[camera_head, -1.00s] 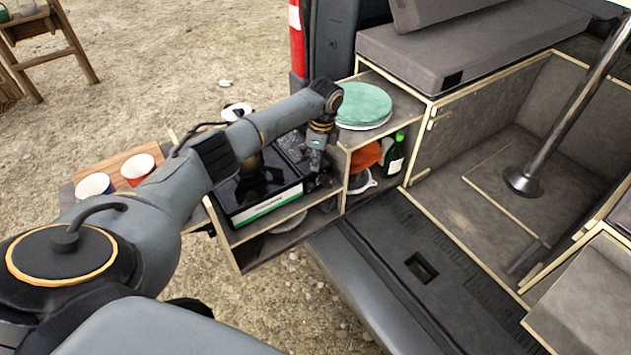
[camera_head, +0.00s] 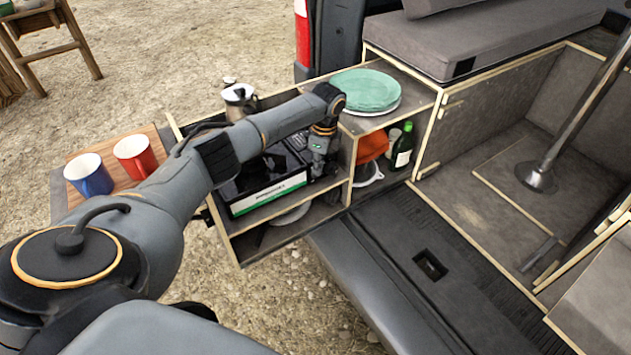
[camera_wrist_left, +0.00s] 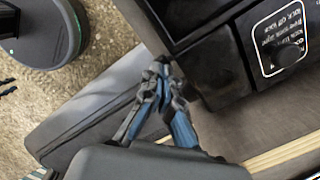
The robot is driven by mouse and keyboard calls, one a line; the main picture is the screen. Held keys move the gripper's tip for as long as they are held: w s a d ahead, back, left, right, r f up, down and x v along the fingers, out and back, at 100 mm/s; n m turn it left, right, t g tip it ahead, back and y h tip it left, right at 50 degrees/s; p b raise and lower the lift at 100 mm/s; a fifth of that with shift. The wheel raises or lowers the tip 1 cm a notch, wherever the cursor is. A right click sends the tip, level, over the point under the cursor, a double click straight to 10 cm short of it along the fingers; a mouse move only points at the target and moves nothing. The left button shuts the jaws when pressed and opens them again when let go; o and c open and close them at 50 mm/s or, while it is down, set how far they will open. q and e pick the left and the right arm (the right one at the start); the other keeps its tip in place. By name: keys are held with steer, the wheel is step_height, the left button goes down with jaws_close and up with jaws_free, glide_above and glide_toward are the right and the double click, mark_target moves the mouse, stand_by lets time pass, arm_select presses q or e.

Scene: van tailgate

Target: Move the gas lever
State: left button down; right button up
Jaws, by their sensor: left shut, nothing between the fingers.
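The gas stove (camera_head: 262,188) is a black box with a white and green label on its front, standing on the pull-out shelf. My left gripper (camera_head: 319,172) points down at the stove's right end, beside the wooden compartment. In the left wrist view its fingertips (camera_wrist_left: 163,66) are together and empty, close to the edge of the black stove body (camera_wrist_left: 205,65). I cannot make out a separate gas lever. My arm hides part of the stove top. My right gripper is not in view.
A metal kettle (camera_head: 238,100) stands behind my arm. A blue mug (camera_head: 90,178) and a red mug (camera_head: 137,158) stand on a wooden board at left. Green plates (camera_head: 366,90) lie on the compartment top, with a green bottle (camera_head: 402,148) below. The dark bumper (camera_head: 385,245) lies in front.

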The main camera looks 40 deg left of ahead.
arm_select(q)
steer(key=shift+f, duration=0.15)
step_height(320, 180, down, 2)
steer(key=shift+s+f+b, duration=0.1)
steer(key=shift+f+b, duration=0.15)
steer(key=shift+b, duration=0.55)
steer(key=shift+r, duration=0.2)
steer(key=shift+w+d+r+p, duration=0.1)
steer(key=shift+w+d+p, duration=0.1)
steer(key=shift+p, duration=0.2)
steer(key=d, duration=0.1)
steer(key=d+r+p, duration=0.1)
steer(key=shift+w+d, duration=0.3)
